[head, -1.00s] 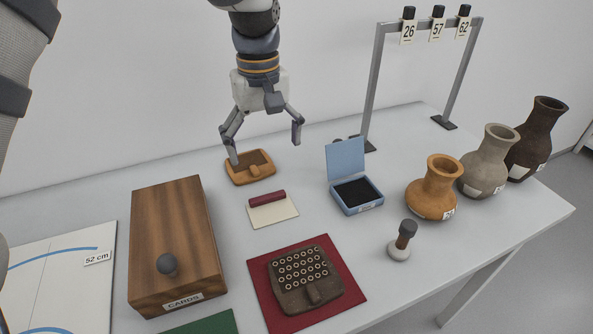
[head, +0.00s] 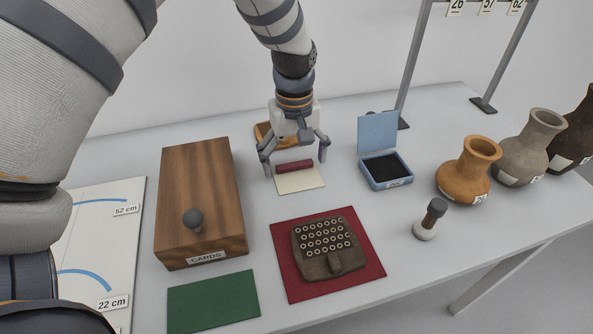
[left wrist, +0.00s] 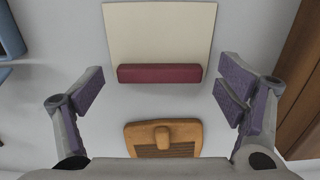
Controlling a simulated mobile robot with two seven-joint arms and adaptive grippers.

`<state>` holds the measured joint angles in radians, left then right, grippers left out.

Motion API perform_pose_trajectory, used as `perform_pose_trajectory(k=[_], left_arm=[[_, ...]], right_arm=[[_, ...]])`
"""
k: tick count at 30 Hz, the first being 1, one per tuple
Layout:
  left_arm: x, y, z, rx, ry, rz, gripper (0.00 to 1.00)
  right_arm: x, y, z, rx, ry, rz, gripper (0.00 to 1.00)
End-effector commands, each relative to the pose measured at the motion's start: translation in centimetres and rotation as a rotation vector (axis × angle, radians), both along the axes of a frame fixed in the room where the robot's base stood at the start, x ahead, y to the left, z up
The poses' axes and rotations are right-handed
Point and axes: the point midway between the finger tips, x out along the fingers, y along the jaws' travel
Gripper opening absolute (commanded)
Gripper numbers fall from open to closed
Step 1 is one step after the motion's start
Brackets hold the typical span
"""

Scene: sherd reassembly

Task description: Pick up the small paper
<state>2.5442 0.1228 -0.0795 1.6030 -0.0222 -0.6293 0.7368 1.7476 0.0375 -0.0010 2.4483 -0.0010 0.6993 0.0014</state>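The small paper (head: 301,182) is a cream sheet lying flat on the table, right of the wooden box. A dark red bar (head: 294,166) lies across its far edge. In the left wrist view, the paper (left wrist: 160,35) is at the top centre with the red bar (left wrist: 159,73) on its near edge. My left gripper (head: 295,167) is open above the paper and bar, its fingers spread to either side. It also shows in the left wrist view (left wrist: 167,90), with nothing between the fingers. My right gripper is not in view.
A wooden box (head: 200,195) labelled CARDS stands left of the paper. A tan block (head: 263,135) lies behind my gripper. An open blue ink box (head: 386,170) is to the right. A dark stamp block on a red mat (head: 285,270) lies in front.

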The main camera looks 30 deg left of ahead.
Motion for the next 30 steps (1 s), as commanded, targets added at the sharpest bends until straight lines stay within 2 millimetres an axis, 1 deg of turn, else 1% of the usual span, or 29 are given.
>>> perform_pose_trajectory(k=[1, 4, 14, 17, 20, 22, 23, 28, 30], left_arm=[[0.0, 0.0, 0.0, 0.0, 0.0, 0.0, 0.7], [0.0, 0.0, 0.0, 0.0, 0.0, 0.0, 0.47], [0.0, 0.0, 0.1, 0.0, 0.0, 0.0, 0.47], [0.1, 0.0, 0.8, 0.0, -0.003, 0.0, 0.47], [0.1, 0.0, 2.4, 0.001, -0.005, 0.0, 0.47], [-0.1, -0.4, 4.1, 0.001, -0.006, -0.003, 0.47], [-0.3, -1.0, 4.8, 0.001, -0.008, -0.004, 0.47], [-2.2, -4.6, 10.0, 0.003, -0.014, -0.005, 0.47], [-3.3, -6.7, 10.8, 0.004, -0.009, -0.006, 0.47]], right_arm=[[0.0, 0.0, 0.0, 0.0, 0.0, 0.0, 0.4], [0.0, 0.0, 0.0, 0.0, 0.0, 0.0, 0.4], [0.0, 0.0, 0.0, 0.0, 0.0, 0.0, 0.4], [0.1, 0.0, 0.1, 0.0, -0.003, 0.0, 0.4], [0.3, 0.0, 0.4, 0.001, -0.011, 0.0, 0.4], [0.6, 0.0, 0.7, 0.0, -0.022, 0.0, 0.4], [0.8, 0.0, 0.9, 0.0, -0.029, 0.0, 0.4], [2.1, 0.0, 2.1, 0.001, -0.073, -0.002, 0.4], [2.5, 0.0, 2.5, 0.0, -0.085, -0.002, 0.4]])
